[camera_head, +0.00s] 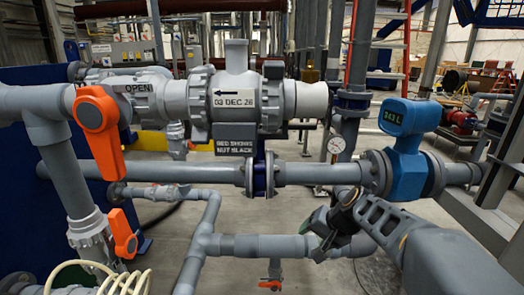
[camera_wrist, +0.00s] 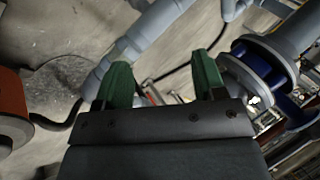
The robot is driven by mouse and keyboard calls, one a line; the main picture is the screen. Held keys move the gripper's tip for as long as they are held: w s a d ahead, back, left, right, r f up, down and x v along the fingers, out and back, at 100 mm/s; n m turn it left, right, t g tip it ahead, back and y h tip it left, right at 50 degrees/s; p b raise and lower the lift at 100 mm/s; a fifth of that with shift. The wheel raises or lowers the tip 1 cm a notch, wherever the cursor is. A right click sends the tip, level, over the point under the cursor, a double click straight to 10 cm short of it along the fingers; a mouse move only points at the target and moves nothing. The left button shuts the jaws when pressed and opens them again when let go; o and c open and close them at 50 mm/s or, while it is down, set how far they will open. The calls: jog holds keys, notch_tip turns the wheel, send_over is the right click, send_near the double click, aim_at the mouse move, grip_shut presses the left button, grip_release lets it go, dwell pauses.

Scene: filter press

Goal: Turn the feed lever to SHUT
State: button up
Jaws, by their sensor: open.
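A large orange lever (camera_head: 100,130) hangs from a grey valve at the upper left of the head view, its handle pointing down. A label reading OPEN (camera_head: 138,88) is beside its top. A second, smaller orange lever (camera_head: 122,232) is below it on the lower left pipework. No label naming the feed lever is readable. My gripper (camera_head: 326,228) is right of centre in the head view, well to the right of both levers. In the wrist view its two green fingers (camera_wrist: 162,82) stand apart with nothing held between them.
A grey horizontal pipe (camera_head: 200,172) crosses between my gripper and the valve area, with lower pipes (camera_head: 262,246) close by my gripper. A blue flow meter (camera_head: 407,148) and a gauge (camera_head: 336,146) are above. A coiled cream hose (camera_head: 120,280) is lower left. A small orange handle (camera_head: 270,285) is below.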

jog(key=w+m+t+y+b, duration=0.3)
jog(key=w+t, duration=0.1)
jog(key=w, duration=0.7)
jog(key=m+t+y+b, duration=0.1)
jog(key=m+t+b, duration=0.1)
jog(key=m+t, duration=0.6)
send_near(310, 127)
jog(key=w+a+f+n+t, duration=0.1)
jog(key=w+a+n+t, duration=0.1)
jog(key=w, duration=0.1)
jog(key=shift+n, duration=0.3)
jog(key=p+x, duration=0.6)
jog(key=p, duration=0.2)
jog(key=shift+w+a+r, duration=0.15)
jog(key=shift+w, duration=0.1)
jog(key=shift+p+x, duration=0.7)
jog(key=shift+x, duration=0.1)
jog(key=shift+f, duration=0.25)
